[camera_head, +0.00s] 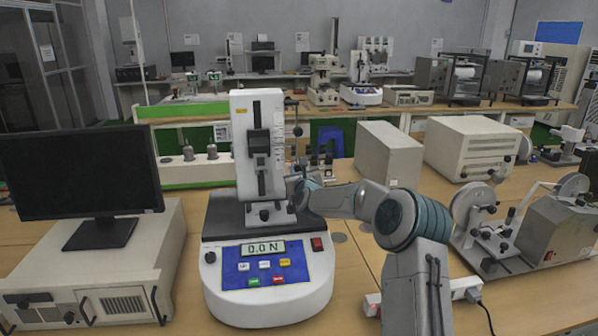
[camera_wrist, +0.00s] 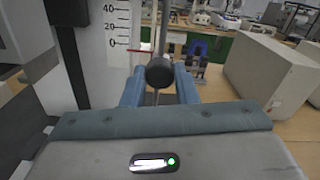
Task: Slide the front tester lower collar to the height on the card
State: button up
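The front tester (camera_head: 262,270) has a white column (camera_head: 243,150), a blue panel and a display reading 0.0 N. In the wrist view a vertical rod runs beside its scale (camera_wrist: 118,30), marked 0, 20 and 40. A red pointer (camera_wrist: 139,50) sits slightly below the 0 mark. A round black knob (camera_wrist: 160,72), apparently on the lower collar, is in front of the rod. My gripper (camera_wrist: 160,84) has its blue fingers on both sides of this knob. I cannot tell whether they touch it. The collar body is mostly hidden. I cannot make out the card.
A monitor (camera_head: 80,172) on a beige unit stands left of the tester. Beige cabinets (camera_head: 388,155) stand behind my arm, and a machine with reels (camera_head: 548,228) is at the right. A power strip (camera_head: 465,288) lies near my arm. Other testers stand on the back benches.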

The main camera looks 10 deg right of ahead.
grip_shut()
notch_tip(320, 180, up, 4)
jog(key=shift+r+b, duration=0.1)
jog(key=shift+b, duration=0.4)
jog(key=o, duration=0.9)
grip_release()
jog(key=shift+s, duration=0.1)
jog(key=s+b, duration=0.4)
jog(key=s, duration=0.9)
jog(key=shift+s, duration=0.3)
